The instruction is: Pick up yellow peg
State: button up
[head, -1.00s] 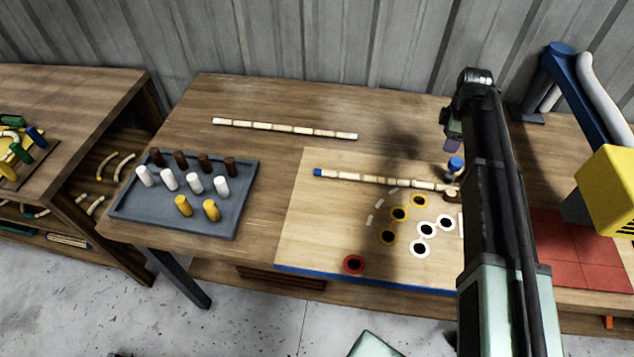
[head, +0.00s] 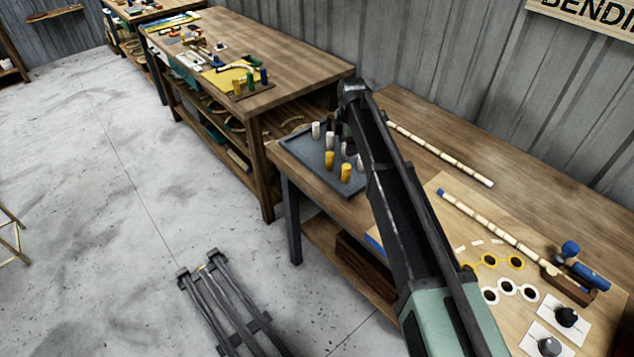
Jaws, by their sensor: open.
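Two yellow pegs stand upright in the near part of the grey tray (head: 303,147) in the head view. One yellow peg (head: 330,160) is on the left, and the other yellow peg (head: 346,173) is just to its right, close to my arm. My gripper (head: 341,129) is at the end of my arm, above or behind the far side of the tray, beyond the yellow pegs. It is open and holds no yellow peg. Its fingertips are small, dark and partly hidden, so their height over the tray is unclear.
Several white pegs (head: 316,130) stand behind the yellow ones; my arm hides part of the tray. A jointed rattan pole (head: 440,155) lies at the back. A board (head: 470,215) with ringed holes and a blue-tipped pole (head: 490,220) is to the right.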

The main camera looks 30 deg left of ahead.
aim_at(347, 166)
jog(key=f+b, duration=0.3)
jog(key=f, duration=0.1)
jog(key=f+b, duration=0.2)
jog(key=shift+w+b, duration=0.25)
jog(key=shift+b, duration=0.1)
notch_tip(347, 166, down, 5)
jog(key=b, duration=0.5)
jog(key=shift+d+f, duration=0.1)
jog(key=shift+f, duration=0.1)
jog(key=shift+r, duration=0.3)
jog(key=c, duration=1)
jog(key=shift+r, duration=0.15)
notch_tip(347, 166, up, 20)
jog(key=p, duration=2)
